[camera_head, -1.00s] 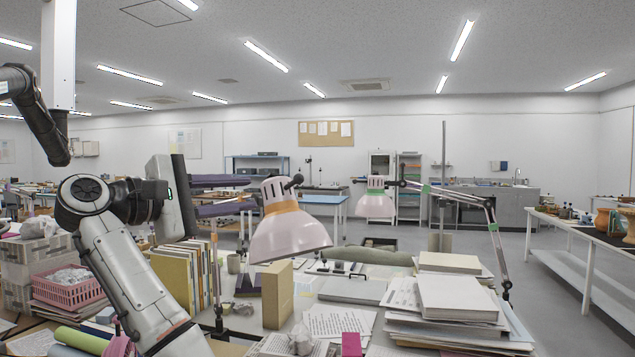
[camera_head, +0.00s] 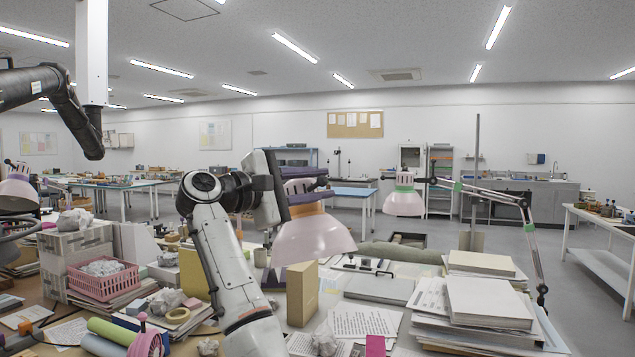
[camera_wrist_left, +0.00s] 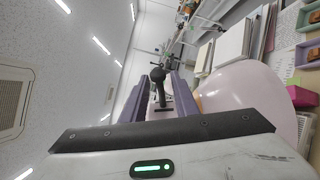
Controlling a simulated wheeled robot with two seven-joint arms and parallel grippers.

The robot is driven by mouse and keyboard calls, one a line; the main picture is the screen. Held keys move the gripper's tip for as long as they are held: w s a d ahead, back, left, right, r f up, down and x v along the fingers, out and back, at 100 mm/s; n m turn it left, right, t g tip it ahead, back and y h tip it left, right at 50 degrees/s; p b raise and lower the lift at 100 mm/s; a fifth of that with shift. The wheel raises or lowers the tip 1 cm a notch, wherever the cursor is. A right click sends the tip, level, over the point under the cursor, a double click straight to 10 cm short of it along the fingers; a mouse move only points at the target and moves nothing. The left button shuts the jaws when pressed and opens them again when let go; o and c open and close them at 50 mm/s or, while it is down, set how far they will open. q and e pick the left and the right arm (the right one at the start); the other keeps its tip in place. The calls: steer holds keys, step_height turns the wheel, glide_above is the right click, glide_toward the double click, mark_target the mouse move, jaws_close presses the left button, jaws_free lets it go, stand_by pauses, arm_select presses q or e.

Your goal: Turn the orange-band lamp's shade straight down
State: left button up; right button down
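The orange-band lamp's pale pink shade (camera_head: 315,240) hangs tilted in the middle of the head view, its mouth facing down and to the right. Its orange band (camera_head: 306,209) is partly covered by my left gripper. The shade also shows at the right of the left wrist view (camera_wrist_left: 250,95). A dark knob on a stem (camera_wrist_left: 157,75) stands out from the lamp's head. My left gripper (camera_head: 318,184) is open, its purple fingers on either side of the knob and stem. I cannot tell whether they touch. My right gripper is not in view.
A green-band lamp (camera_head: 404,202) stands to the right on a jointed arm. Below are an upright tan box (camera_head: 301,292), stacked books and papers (camera_head: 485,302), and a pink basket (camera_head: 103,280) at the left.

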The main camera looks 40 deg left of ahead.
arm_select(q)
jaws_close()
steer(key=shift+w+d, duration=0.1)
steer(key=shift+d, duration=0.05)
stand_by(1.3)
